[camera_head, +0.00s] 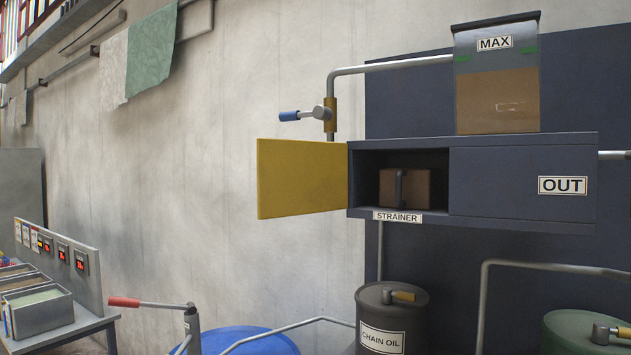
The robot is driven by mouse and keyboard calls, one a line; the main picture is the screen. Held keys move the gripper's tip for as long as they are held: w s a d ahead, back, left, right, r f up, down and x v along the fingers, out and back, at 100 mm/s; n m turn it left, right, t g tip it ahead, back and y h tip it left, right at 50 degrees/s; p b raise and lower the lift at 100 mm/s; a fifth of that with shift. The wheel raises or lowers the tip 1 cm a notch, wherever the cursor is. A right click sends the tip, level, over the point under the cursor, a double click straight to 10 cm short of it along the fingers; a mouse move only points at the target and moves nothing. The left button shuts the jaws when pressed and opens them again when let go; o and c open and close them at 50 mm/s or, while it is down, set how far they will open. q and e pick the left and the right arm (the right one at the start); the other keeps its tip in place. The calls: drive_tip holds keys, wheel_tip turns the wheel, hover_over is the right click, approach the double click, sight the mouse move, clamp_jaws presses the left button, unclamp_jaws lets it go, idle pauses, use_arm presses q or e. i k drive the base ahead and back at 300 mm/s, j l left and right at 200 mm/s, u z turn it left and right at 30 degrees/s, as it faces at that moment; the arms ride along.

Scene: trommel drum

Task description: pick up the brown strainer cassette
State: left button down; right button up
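The brown strainer cassette (417,187) sits inside the left compartment of the dark blue-grey cabinet (520,150) on the wall. A dark upright handle (399,188) stands on its front face. The compartment's yellow door (302,180) is swung open to the left, so the cassette's front shows. A label reading STRAINER (397,217) is under the opening. Neither of my grippers is in the head view.
A tank marked MAX (497,95) stands on the cabinet. A pipe with a blue-handled valve (300,115) is above the door. Below are a CHAIN OIL drum (390,315), a green drum (585,335) and a red-handled lever (140,303). Bins (40,305) are at lower left.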

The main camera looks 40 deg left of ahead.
sight(413, 188)
drive_tip(key=j+z, duration=0.15)
drive_tip(key=j, duration=0.5)
drive_tip(key=i+j+z, duration=0.2)
drive_tip(key=j, duration=0.45)
drive_tip(key=k+j+z, duration=0.15)
drive_tip(key=j, duration=0.45)
drive_tip(key=j+z, duration=0.2)
drive_tip(key=j, duration=0.45)
drive_tip(key=k+j+z, duration=0.15)
drive_tip(key=j, duration=0.45)
drive_tip(key=k, duration=0.1)
